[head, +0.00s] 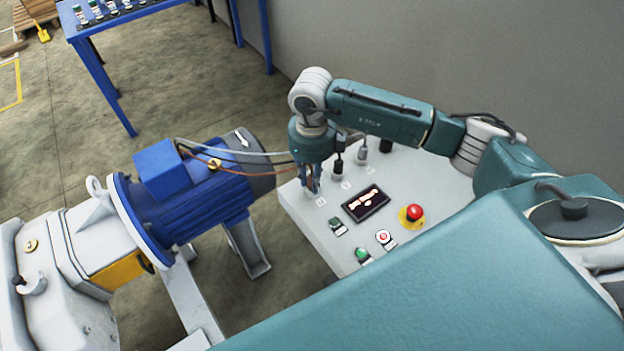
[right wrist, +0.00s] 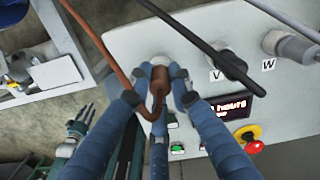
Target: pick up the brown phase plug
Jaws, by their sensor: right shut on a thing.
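The brown phase plug (right wrist: 158,84) is between the fingers of my right gripper (right wrist: 161,92) in the right wrist view. Its brown cable (right wrist: 98,42) runs up and left, and in the head view toward the blue motor (head: 190,195). My right gripper (head: 312,188) points down over the far left part of the grey control panel (head: 300,212) and is shut on the plug. The plug is beside a pale round socket; I cannot tell whether it sits in it. A gripper, seemingly my left (right wrist: 80,122), shows small at lower left in the wrist view; its opening is unclear.
Black (right wrist: 228,62) and grey (right wrist: 290,45) plugs stand at V and W. The panel carries a lit display (head: 365,203), a red emergency stop (head: 414,212) and buttons. A blue table (head: 105,22) stands at the back left. Open floor lies between table and motor.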

